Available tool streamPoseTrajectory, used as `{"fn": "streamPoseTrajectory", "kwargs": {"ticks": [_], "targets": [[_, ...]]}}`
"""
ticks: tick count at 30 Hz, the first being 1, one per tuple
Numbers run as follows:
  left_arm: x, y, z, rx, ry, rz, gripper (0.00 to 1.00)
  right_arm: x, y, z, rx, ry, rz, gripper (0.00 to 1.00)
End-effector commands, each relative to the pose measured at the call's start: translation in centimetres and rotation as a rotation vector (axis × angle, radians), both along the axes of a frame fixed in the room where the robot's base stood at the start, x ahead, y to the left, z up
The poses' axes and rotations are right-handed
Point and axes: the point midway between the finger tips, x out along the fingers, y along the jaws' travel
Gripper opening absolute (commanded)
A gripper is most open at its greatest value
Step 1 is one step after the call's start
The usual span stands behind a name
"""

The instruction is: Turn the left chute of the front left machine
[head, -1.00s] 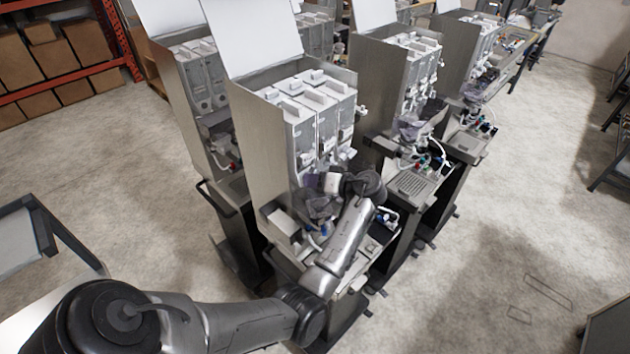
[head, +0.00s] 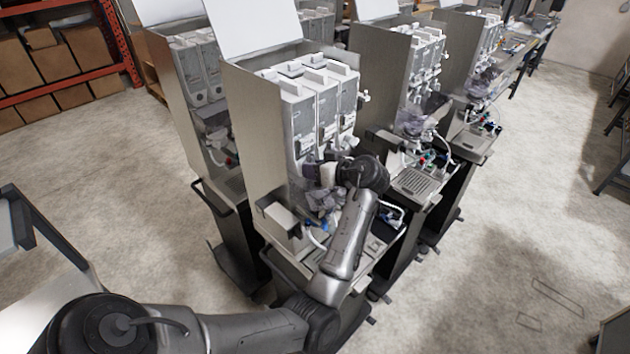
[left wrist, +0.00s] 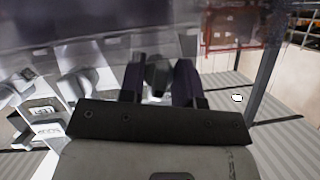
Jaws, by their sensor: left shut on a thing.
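The front left machine (head: 262,135) is a tall metal cabinet with white and grey canisters (head: 322,118) at its top. My left arm reaches across its front, and my left gripper (head: 312,172) is just below the canisters. In the left wrist view, the two dark fingers (left wrist: 158,82) are shut on a small dark grey piece (left wrist: 157,74), which looks like the left chute. In the head view my wrist and gripper mostly hide the chutes. A see-through smoky bowl (head: 325,203) is below the gripper. My right gripper is not in view.
More machines of the same kind stand behind (head: 195,90) and to the right (head: 385,85). A grey tray ledge, hoses and a small box (head: 283,222) are on the front machine below the gripper. Open floor (head: 500,240) lies to the right. Shelves with cartons (head: 85,60) are at the back left.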

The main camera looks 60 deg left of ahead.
Motion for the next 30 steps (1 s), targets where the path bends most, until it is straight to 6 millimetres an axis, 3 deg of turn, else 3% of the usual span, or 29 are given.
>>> {"fn": "streamPoseTrajectory", "kwargs": {"ticks": [1, 3, 12, 30], "targets": [[0.0, 0.0, -0.6, 0.01, -0.038, 0.001, 0.07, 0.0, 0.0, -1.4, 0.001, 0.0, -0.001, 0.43], [0.0, 0.0, -0.5, 0.023, -0.081, 0.0, 0.07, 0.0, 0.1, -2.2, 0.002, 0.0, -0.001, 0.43], [0.0, 0.0, -0.2, 0.061, -0.215, 0.001, 0.07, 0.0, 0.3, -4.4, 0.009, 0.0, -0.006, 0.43], [0.0, 0.0, 0.1, 0.075, -0.261, 0.001, 0.07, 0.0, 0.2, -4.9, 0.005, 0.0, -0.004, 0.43]]}}
